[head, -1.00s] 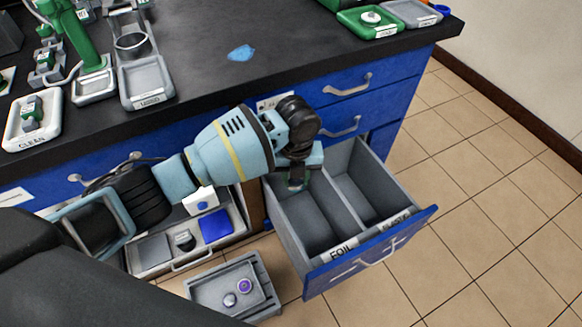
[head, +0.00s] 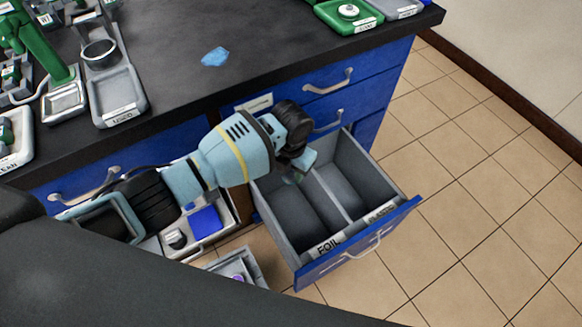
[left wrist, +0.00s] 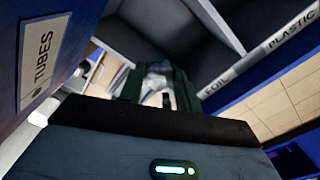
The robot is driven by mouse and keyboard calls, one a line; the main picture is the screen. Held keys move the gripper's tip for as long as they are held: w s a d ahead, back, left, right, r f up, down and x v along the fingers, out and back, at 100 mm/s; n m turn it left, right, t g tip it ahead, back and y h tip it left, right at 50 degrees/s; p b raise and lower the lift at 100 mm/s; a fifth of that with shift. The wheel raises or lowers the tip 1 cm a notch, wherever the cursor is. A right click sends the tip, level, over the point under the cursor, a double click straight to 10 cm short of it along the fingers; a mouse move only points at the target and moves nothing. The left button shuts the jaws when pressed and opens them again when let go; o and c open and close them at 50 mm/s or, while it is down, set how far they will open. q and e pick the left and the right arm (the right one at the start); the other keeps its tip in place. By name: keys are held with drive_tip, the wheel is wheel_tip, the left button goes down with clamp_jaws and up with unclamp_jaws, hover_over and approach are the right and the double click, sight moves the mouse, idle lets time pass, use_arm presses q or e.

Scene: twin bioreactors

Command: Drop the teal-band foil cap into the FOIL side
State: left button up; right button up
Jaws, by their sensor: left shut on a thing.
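The open blue drawer (head: 358,248) has two grey compartments split by a divider. The left one (head: 297,217) carries the FOIL label (head: 327,246), the right one the PLASTIC label (head: 381,213). My left gripper (head: 293,178) is over the rear of the FOIL compartment, near the divider. In the left wrist view its dark green fingers (left wrist: 159,88) are shut on a small silvery thing, apparently the foil cap (left wrist: 158,72). No teal band can be made out, and the gripper hides the cap in the head view. My right gripper is not in view.
The black bench top (head: 170,60) lies above the drawers, with a grey tray (head: 118,98) and a green tray (head: 345,15). A lower drawer with a blue item (head: 205,222) is open at left. A grey bin (head: 245,262) stands on the tiled floor.

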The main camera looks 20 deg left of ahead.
use_arm(q)
drive_tip(key=shift+f+b, duration=0.4)
drive_tip(key=shift+f, duration=0.15)
wheel_tip(320, 180, down, 5)
drive_tip(key=b, duration=0.4)
drive_tip(key=shift+r, duration=0.1)
drive_tip(key=o, duration=1)
drive_tip(key=shift+o, duration=0.2)
drive_tip(key=shift+r+p, duration=0.95)
drive_tip(key=shift+r, duration=2.95)
